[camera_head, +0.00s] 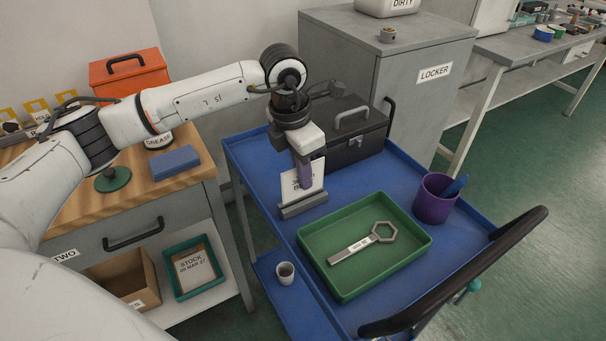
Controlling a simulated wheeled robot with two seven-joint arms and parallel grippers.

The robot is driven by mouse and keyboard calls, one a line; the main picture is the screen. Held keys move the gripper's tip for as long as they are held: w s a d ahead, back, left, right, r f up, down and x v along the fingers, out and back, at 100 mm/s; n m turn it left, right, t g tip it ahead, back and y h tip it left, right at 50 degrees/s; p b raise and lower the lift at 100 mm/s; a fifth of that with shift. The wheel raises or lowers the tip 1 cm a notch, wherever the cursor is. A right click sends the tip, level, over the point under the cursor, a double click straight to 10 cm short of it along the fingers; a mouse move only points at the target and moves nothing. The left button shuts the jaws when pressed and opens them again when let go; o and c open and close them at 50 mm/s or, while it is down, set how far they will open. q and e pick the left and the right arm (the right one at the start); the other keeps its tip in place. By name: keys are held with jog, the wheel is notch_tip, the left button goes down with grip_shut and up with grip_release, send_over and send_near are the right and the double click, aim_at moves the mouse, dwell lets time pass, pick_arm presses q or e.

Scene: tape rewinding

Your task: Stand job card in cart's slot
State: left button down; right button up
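The job card (289,186) is a white card with dark print, upright at the grey slotted block (304,208) on the blue cart (354,197). Its lower edge meets the block; how deep it sits in the slot cannot be seen. My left gripper (307,178) reaches down from above, and its purple-grey finger covers the middle of the card's print. The fingers look closed together on the card's upper part; the far finger is hidden. My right gripper is not in view.
A green tray (325,276) with a wrench (362,243) lies in front of the block. A black toolbox (352,150) stands behind, close to the gripper. A purple cup (434,204) stands right. A small cup (286,273) is on the lower shelf.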

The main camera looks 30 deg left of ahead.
pick_arm(q)
jog(key=shift+f+b, duration=1.15)
jog(key=shift+f, duration=0.15)
dwell(2.1)
dwell(0.4)
jog(key=c, duration=1.5)
grip_release()
jog(key=shift+r, duration=0.15)
jog(key=shift+r+p, duration=2.55)
jog(key=shift+r, duration=1.35)
jog(key=shift+f, duration=0.1)
